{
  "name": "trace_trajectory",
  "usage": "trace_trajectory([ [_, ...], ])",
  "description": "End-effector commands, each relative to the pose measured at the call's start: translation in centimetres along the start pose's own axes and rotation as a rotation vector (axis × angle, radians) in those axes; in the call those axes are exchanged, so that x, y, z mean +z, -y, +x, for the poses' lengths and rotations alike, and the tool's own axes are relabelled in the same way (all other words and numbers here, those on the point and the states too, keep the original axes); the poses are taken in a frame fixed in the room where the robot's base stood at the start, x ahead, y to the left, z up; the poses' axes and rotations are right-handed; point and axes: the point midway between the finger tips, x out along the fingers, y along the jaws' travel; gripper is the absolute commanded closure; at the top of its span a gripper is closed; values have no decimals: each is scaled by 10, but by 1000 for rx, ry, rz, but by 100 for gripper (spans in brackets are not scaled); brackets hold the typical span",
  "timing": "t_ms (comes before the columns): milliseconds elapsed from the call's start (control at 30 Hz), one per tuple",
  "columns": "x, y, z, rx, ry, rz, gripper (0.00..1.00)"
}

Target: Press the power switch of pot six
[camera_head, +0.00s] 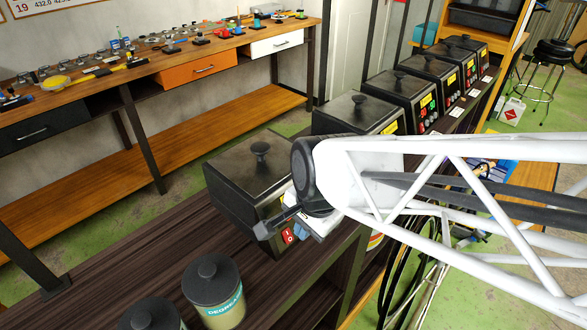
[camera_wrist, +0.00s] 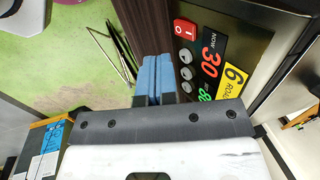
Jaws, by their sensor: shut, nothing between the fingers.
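Pot six is the nearest dark box with a knobbed lid (camera_head: 262,150) in the head view. In the wrist view its front panel (camera_wrist: 257,45) carries a yellow label reading "6 ROAD", a red "NOW 30" display, a green display and grey buttons. Its red power switch (camera_wrist: 185,29) shows at the panel's end, and in the head view (camera_head: 288,236). My gripper (camera_wrist: 157,62) is shut and empty. Its blue fingertips are in front of the panel, beside the buttons and short of the switch in the wrist picture. I cannot tell any contact; my gripper hides part of the panel in the head view.
Several similar pots (camera_head: 400,90) stand in a row behind pot six on the dark bench (camera_head: 120,270). Lidded jars, one labelled degreaser (camera_head: 213,290), stand in front. A wooden workbench (camera_head: 180,80) with tools is at the left. Cables hang beside the bench.

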Motion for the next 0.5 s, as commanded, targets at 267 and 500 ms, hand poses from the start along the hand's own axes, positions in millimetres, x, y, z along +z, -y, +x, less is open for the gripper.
trace_trajectory([
  [267,0,12,-48,-3,-1,0,100],
  [500,0,21,-81,-2,-1,0,100],
])
